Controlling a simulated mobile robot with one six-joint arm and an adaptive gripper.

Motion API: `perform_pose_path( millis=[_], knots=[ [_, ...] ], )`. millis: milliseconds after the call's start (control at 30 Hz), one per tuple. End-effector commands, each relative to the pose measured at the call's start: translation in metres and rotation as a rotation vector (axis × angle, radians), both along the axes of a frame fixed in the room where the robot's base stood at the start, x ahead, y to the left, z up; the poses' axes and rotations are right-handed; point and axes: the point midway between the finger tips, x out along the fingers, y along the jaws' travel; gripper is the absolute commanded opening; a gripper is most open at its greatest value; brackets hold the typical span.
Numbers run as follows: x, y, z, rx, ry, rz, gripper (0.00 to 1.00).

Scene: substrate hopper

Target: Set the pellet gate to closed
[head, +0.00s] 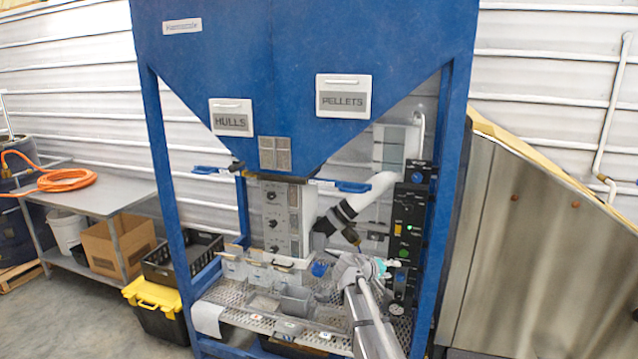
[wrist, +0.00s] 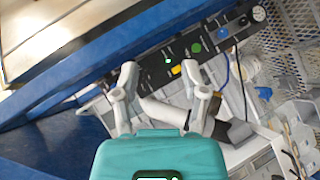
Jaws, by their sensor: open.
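The pellet gate's blue handle (head: 353,186) sticks out to the right under the blue hopper, below the PELLETS sign (head: 343,96). It looks about level; whether the gate is open or closed I cannot tell. I cannot make the handle out in the wrist view. My gripper (head: 391,265) is small in the head view, well below and right of the handle, beside the black control panel (head: 409,225). In the wrist view my gripper (wrist: 162,78) has its two pale fingers spread apart with nothing held, facing the panel (wrist: 150,65).
A second blue handle (head: 207,170) sits at the left under the HULLS sign (head: 231,117). A white pipe (head: 370,194) with dark bands slants below the pellet handle. Blue frame legs (head: 168,190) bound the space. A perforated shelf (head: 240,318) with small bins lies below.

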Motion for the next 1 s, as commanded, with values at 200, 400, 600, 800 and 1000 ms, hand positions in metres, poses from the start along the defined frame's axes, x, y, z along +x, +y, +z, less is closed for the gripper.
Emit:
perform_pose_path(
  millis=[200, 400, 600, 800, 1000],
  knots=[
    [-0.082, -0.014, -0.062, 0.248, 0.105, -0.100, 0.57],
    [-0.151, -0.010, -0.108, 0.477, 0.211, -0.169, 0.57],
    [-0.220, 0.007, -0.146, 0.709, 0.325, -0.216, 0.57],
    [-0.280, 0.031, -0.170, 0.922, 0.432, -0.237, 0.57],
    [-0.311, 0.047, -0.178, 1.046, 0.494, -0.236, 0.57]
  ],
)
